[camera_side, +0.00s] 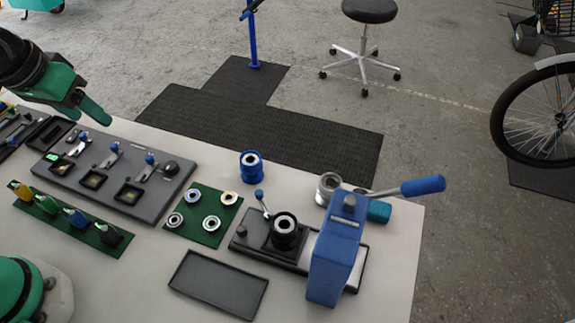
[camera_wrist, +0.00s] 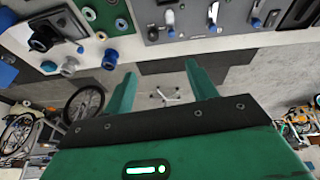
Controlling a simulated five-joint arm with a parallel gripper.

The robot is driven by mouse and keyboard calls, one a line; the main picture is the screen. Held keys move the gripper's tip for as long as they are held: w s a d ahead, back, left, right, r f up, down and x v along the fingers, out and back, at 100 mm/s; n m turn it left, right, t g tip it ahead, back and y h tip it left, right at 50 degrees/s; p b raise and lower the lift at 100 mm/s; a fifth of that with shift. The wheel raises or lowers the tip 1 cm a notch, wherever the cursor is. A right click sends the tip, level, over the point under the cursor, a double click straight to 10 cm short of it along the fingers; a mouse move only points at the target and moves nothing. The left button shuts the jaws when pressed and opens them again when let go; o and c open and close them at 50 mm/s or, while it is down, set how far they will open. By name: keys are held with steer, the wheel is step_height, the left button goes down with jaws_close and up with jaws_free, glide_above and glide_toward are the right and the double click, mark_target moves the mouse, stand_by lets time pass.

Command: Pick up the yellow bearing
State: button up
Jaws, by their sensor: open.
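The yellow bearing (camera_side: 229,198) appears to be the yellow-tinted ring at the back right of the green mat (camera_side: 205,240) in the side view. Several other bearings, silver-grey, lie on the same mat. In the wrist view the mat shows at the top left, partly cut off, and the ring colours are hard to tell. My gripper (camera_side: 84,110) is at the upper left of the side view, above the bench's back edge and well left of the mat. Its two green fingers, also seen in the wrist view (camera_wrist: 160,70), are apart and hold nothing.
A blue lever press (camera_side: 335,255) stands right of the mat, and a blue cup (camera_side: 251,166) behind it. A grey fixture board (camera_side: 105,200) and a row of coloured tools (camera_side: 75,222) lie left. An empty dark tray (camera_side: 218,284) lies in front.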

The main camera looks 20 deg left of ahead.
steer(key=w+d+f+g, duration=0.2)
steer(key=w+d+f, duration=0.35)
steer(key=d, duration=0.35)
steer(key=n+g, duration=0.2)
glide_toward(229, 199)
steer(key=shift+d+y, duration=0.2)
steer(key=shift+y, duration=0.1)
steer(key=shift+d+f, duration=0.15)
steer(key=shift+f, duration=1.4)
steer(key=shift+f, duration=2.6)
